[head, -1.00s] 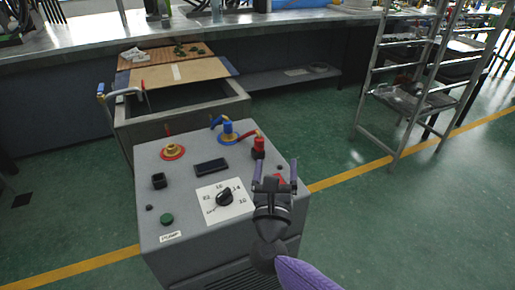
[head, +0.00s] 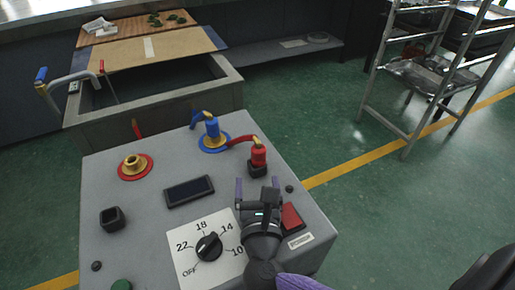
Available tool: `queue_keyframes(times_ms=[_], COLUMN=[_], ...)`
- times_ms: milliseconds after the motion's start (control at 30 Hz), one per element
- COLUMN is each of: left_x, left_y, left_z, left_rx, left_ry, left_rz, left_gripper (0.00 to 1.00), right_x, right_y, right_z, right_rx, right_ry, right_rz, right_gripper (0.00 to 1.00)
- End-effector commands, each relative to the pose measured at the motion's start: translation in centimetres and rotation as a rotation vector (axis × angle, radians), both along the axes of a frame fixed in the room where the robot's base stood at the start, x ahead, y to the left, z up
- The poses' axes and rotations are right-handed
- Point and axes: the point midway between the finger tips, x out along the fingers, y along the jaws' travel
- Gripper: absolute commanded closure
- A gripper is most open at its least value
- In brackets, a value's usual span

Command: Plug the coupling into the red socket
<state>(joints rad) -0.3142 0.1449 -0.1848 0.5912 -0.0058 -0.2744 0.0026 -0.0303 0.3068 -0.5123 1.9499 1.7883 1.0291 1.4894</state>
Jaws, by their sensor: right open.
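The red coupling (head: 259,153) stands upright in a black holder (head: 257,170) at the machine top's right rear, with a red hose at its top. The red socket (head: 134,165) is a brass fitting with a red ring at the left rear of the same top; nothing is plugged into it. My right gripper (head: 258,186) is open and empty, its two purple-grey fingers pointing at the coupling from the near side. It looks apart from the coupling, though the exact gap is hard to judge. My left gripper is not in view.
A display (head: 189,191), black dial (head: 209,247) and red switch (head: 292,216) are on the top. An open tank (head: 150,112) stands behind, a metal rack (head: 410,85) at right.

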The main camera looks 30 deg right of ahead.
Motion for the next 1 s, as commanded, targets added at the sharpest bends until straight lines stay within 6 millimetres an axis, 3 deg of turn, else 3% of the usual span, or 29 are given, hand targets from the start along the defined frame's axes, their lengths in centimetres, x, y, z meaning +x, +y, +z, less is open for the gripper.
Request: queue_keyframes(times_ms=[400, 667, 1000], left_x=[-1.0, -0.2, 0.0], left_y=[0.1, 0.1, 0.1], left_z=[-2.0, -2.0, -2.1], left_rx=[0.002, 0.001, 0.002], left_ry=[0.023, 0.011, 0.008], left_rz=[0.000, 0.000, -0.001], left_gripper=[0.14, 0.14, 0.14], right_x=[6.4, 6.9, 6.8], right_y=[-3.8, -4.0, -4.0], right_z=[0.4, 0.7, 0.7], right_rx=[-0.004, 0.000, -0.001], right_ry=[-0.001, 0.000, 0.000], right_rz=[-0.001, -0.001, -0.001], right_gripper=[0.13, 0.13, 0.85])
